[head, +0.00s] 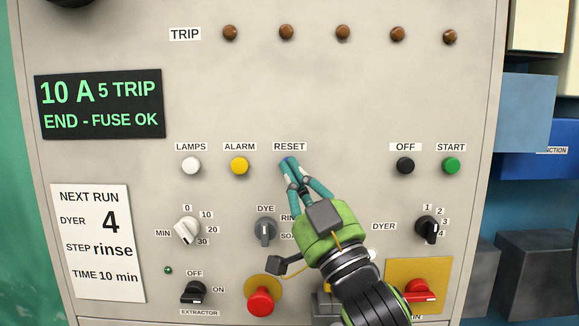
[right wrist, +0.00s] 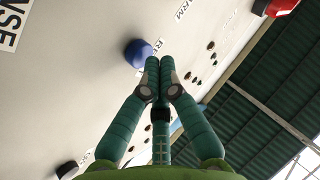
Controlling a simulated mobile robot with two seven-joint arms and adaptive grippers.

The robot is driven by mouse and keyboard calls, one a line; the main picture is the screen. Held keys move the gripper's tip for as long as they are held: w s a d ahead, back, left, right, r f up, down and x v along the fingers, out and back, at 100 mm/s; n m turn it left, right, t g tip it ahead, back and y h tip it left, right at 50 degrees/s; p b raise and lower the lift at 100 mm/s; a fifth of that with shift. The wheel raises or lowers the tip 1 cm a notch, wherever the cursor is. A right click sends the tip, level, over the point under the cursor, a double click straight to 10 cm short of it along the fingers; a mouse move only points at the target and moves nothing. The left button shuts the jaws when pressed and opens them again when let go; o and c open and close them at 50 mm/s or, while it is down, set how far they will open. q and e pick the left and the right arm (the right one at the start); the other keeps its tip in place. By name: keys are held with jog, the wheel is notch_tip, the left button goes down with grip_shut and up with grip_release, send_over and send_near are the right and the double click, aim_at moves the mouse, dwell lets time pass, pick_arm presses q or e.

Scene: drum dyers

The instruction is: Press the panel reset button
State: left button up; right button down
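The panel (head: 340,100) fills most of the head view. The blue reset button (right wrist: 138,52) shows clearly in the right wrist view, just beyond and left of my fingertips. In the head view only a sliver of the reset button (head: 288,159) shows under the RESET label (head: 289,147); my fingertips cover the rest. My right gripper (head: 291,169) is shut and empty, its fingertips together at the button. It also shows in the right wrist view (right wrist: 159,63). I cannot tell whether the fingertips touch the button. My left gripper is not in view.
The yellow alarm button (head: 239,165) and white lamps button (head: 191,165) sit left of reset. The black off button (head: 405,165) and green start button (head: 451,165) sit right. A red mushroom knob (head: 261,301) and rotary switches stand out below. The display (head: 99,104) reads "5 TRIP".

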jog(key=shift+w, duration=0.35)
dwell(0.4)
jog(key=shift+s, duration=0.8)
jog(key=s+p, duration=0.1)
jog(key=s, duration=0.4)
dwell(0.4)
jog(key=shift+f, duration=0.1)
dwell(0.5)
